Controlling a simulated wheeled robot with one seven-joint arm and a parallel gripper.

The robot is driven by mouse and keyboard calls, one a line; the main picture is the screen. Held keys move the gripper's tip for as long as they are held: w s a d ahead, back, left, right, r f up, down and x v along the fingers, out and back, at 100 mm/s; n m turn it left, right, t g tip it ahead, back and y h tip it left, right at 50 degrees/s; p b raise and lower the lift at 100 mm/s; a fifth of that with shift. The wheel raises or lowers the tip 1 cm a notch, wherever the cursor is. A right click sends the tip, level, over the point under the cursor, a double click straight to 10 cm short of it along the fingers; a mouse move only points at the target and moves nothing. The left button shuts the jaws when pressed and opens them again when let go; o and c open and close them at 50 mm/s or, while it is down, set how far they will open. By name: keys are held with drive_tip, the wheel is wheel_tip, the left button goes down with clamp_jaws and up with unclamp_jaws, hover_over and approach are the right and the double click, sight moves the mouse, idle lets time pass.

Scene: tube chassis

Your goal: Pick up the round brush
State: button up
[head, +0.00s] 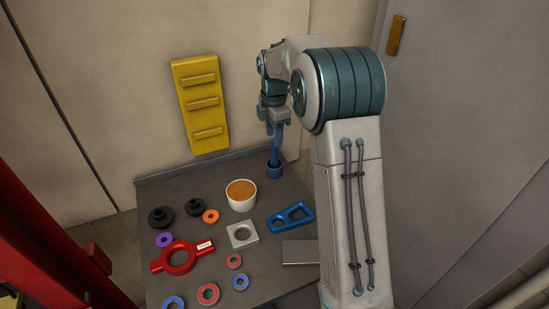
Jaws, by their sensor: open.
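A slim blue upright handle (275,150), which looks like the round brush, stands in a short dark-blue cup (274,172) at the back right of the grey worktop. Its bristles are not visible. My gripper (272,127) is open and points down at the top of this handle. The fingers are small and overlap the handle's upper end, so I cannot tell whether they are around it or just in front of it.
The worktop (225,290) holds a white tub with brown filling (241,195), a blue bracket (290,217), a grey square block (242,235), a red ring with handles (178,258), black knobs (160,217) and several small rings. A wall with a yellow panel (201,105) stands close behind.

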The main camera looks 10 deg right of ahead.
sight(274, 162)
wheel_tip(274, 162, down, 8)
drive_tip(key=shift+s+r+p, duration=0.15)
drive_tip(key=shift+r+p, duration=0.1)
drive_tip(key=shift+p, duration=0.2)
clamp_jaws()
